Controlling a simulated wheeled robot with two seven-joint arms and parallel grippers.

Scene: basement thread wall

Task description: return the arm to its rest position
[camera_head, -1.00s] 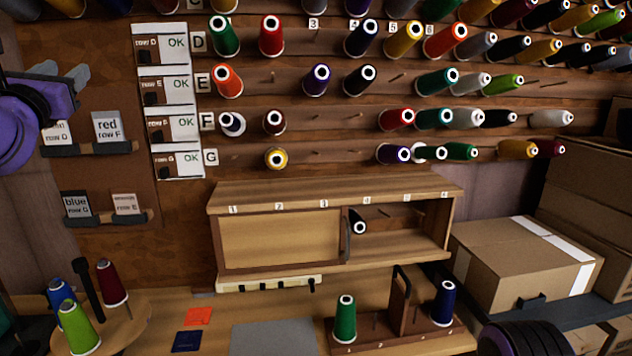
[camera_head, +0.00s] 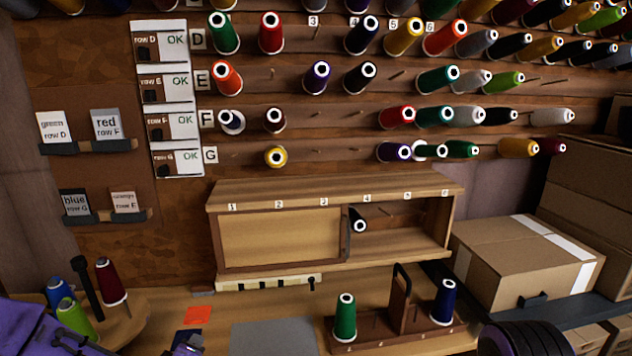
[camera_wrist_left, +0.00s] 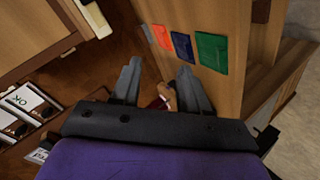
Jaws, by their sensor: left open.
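My left arm (camera_head: 40,330) shows purple at the lower left corner in the head view, low in front of the round thread stand. In the left wrist view my left gripper (camera_wrist_left: 160,88) is open, with its two grey fingers apart and nothing held between them. A small dark red and white thing (camera_wrist_left: 158,102) shows beyond the fingers, partly hidden by them. My right gripper is not in view; only a dark rounded part of my right arm (camera_head: 520,340) shows at the lower right.
The round stand (camera_head: 135,325) holds blue, lime and dark red cones near my left arm. A wooden holder (camera_head: 395,338) with a green and a navy cone stands at the bench's front. A cabinet (camera_head: 280,240) and the cone wall are behind. Cardboard boxes (camera_head: 510,270) are at right.

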